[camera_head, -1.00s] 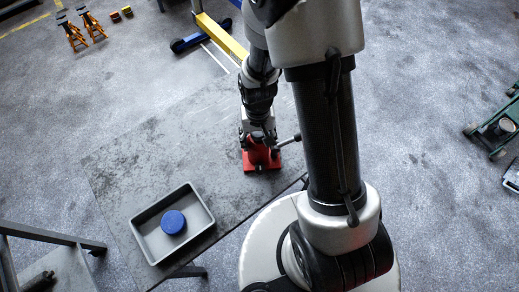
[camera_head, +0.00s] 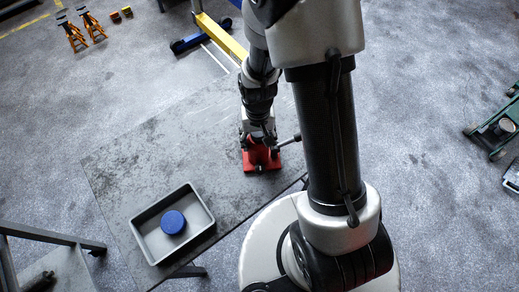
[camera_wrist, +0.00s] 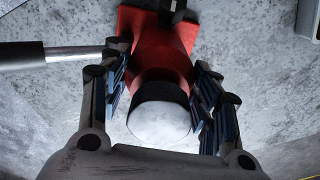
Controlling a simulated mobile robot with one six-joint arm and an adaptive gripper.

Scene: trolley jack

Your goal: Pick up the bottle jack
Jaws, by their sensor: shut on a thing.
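The red bottle jack (camera_head: 262,160) stands upright on the grey table, near the edge closest to my base. In the wrist view its red body (camera_wrist: 163,55) shows between my fingers, with a dark collar and a pale round top towards the camera. Its metal handle (camera_wrist: 40,57) sticks out to the left there. My gripper (camera_wrist: 163,92) is shut on the jack, with one finger on each side of its body. In the head view my gripper (camera_head: 258,136) comes down on the jack from above and hides part of it.
A grey tray (camera_head: 143,222) with a blue round object (camera_head: 173,222) in it stands on the table (camera_head: 150,140), to the left of the jack. The table between them is clear. A blue and yellow frame (camera_head: 222,38) is on the floor beyond.

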